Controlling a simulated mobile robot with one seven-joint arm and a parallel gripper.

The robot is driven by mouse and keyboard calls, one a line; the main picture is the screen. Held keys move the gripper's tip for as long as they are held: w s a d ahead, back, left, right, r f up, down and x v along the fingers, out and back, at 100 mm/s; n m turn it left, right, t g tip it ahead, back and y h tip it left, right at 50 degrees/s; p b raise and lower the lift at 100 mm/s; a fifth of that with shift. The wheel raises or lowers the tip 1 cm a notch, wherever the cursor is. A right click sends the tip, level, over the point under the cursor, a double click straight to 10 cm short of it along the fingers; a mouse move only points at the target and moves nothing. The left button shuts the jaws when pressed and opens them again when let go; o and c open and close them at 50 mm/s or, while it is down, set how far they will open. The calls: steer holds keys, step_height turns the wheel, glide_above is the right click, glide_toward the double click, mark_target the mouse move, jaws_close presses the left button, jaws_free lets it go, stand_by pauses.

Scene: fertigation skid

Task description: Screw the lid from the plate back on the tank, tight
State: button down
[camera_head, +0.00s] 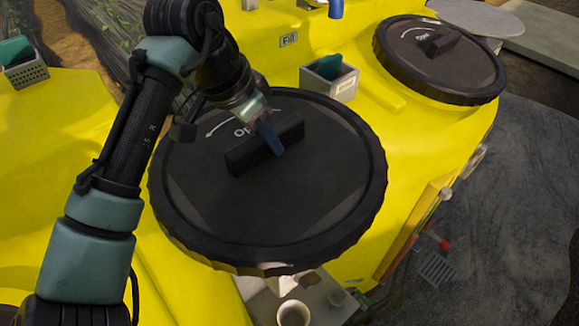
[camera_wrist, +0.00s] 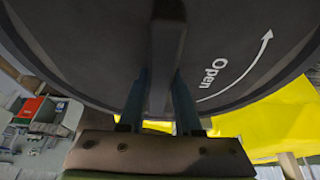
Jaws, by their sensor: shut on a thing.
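The large black lid (camera_head: 330,190) with a ribbed rim fills the middle of the head view, over the yellow tank body (camera_head: 400,175). Its raised bar handle (camera_head: 240,155) crosses its top beside the "Open" arrow. My gripper (camera_head: 268,138) is shut on this handle; in the wrist view the two fingers (camera_wrist: 157,85) lie on either side of the handle (camera_wrist: 165,55). The lid hides whatever opening is beneath it, and I cannot tell whether it touches the tank. A grey round plate (camera_head: 470,14) at the top right looks bare where it shows.
A second black lid (camera_head: 435,75) with its own handle sits on the tank at the right. A pale box (camera_head: 328,82) with a green item stands behind the held lid. Another grey box (camera_head: 25,72) is at the left. A cup (camera_head: 293,313) stands below the lid's near edge.

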steer(key=shift+r+p, duration=1.9)
steer(key=shift+r, duration=0.65)
steer(key=shift+f, duration=0.1)
